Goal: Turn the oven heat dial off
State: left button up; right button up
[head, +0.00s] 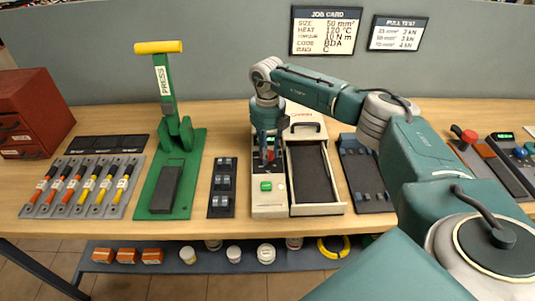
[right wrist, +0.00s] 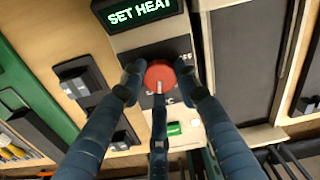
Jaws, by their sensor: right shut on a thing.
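The oven (head: 262,208) is a beige unit standing on the bench in the head view. Its heat dial (right wrist: 160,74) is a round red knob on a dark plate in the right wrist view, with a pale mark near its lower edge. A partly covered label that seems to read OFF is at the dial's upper right. The green-lit display (right wrist: 140,13) reads SET HEAT. My right gripper (right wrist: 158,80) is shut on the dial, with fingers at both sides of it. In the head view the right gripper (head: 268,150) hides most of the dial. My left gripper is out of view.
A green button (right wrist: 174,129) is below the dial. The oven's drawer (head: 317,210) stands open beside it. A black switch block (head: 222,200) and a green press (head: 187,190) stand to the left, and a dark tray (head: 368,190) to the right.

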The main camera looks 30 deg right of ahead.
jog(key=n+b, duration=0.1)
jog(key=n, duration=0.2)
jog(key=shift+w+n, duration=0.15)
jog(key=shift+n, duration=0.15)
jog(key=n+b, duration=0.1)
jog(key=n, duration=0.2)
jog(key=shift+n+b, duration=0.3)
jog(key=n+b, duration=0.1)
jog(key=n, duration=0.5)
jog(key=shift+r+b, duration=0.1)
jog(key=shift+b, duration=0.25)
jog(key=n+b, duration=0.1)
jog(key=n, duration=0.4)
jog(key=shift+n, duration=0.4)
jog(key=n, duration=0.5)
jog(key=shift+r+b, duration=0.1)
jog(key=shift+b, duration=0.2)
jog(key=o, duration=1.2)
jog(key=shift+c, duration=0.2)
